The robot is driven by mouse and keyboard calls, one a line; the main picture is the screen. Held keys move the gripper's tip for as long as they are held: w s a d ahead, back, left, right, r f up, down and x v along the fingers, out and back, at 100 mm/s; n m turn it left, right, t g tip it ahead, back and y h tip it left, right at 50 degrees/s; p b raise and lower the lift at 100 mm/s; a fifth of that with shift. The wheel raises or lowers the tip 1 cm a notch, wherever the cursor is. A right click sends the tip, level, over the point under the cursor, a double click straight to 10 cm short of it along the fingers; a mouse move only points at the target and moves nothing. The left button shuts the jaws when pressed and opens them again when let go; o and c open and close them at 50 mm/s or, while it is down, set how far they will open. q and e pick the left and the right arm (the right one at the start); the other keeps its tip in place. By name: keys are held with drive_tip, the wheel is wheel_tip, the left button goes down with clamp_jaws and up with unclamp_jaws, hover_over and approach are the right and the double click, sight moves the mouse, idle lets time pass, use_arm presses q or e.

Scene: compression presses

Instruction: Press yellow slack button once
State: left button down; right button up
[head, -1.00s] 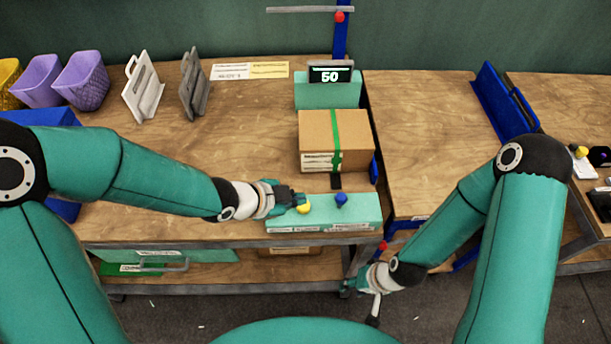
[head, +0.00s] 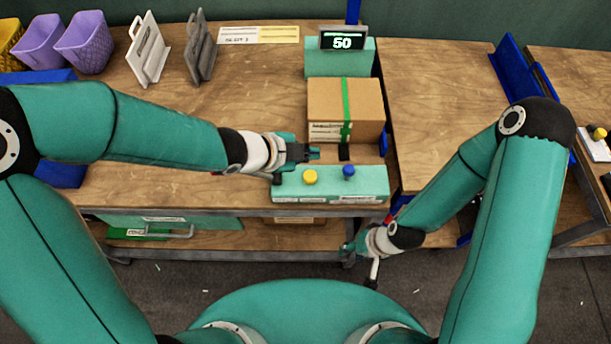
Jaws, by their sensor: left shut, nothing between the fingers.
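The yellow button (head: 310,177) stands on a teal control box (head: 330,193) at the table's front edge, with a blue button (head: 348,171) to its right. My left gripper (head: 314,153) is shut and empty, pointing right. In the picture it is just above the yellow button, with a visible gap between them. My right gripper (head: 349,248) is low, in front of the table edge; its fingers are too small to read.
A cardboard box with a green strap (head: 330,101) stands behind the control box. A display (head: 342,42) behind it reads 50. Purple bins (head: 84,42) and white and grey plates (head: 148,52) stand at the back left.

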sight(314, 173)
use_arm(q)
wheel_tip(314, 173, down, 7)
drive_tip(key=b, duration=0.5)
drive_tip(key=shift+r+b, duration=0.15)
drive_tip(key=shift+b, duration=0.2)
use_arm(e)
wheel_tip(314, 173, down, 7)
drive_tip(key=shift+r, duration=0.2)
use_arm(q)
drive_tip(key=shift+f+b, duration=0.3)
drive_tip(key=shift+b, duration=0.05)
use_arm(e)
drive_tip(key=shift+f, duration=0.3)
use_arm(q)
drive_tip(key=shift+f+b, duration=0.8)
drive_tip(key=shift+f, duration=0.1)
use_arm(e)
drive_tip(key=shift+f, duration=0.85)
use_arm(q)
drive_tip(key=shift+r, duration=0.1)
use_arm(e)
drive_tip(key=shift+r, duration=0.1)
use_arm(q)
drive_tip(key=shift+r+p, duration=1.2)
drive_tip(key=shift+p, duration=0.05)
use_arm(e)
drive_tip(key=shift+r, duration=1.2)
use_arm(q)
drive_tip(key=shift+r, duration=0.1)
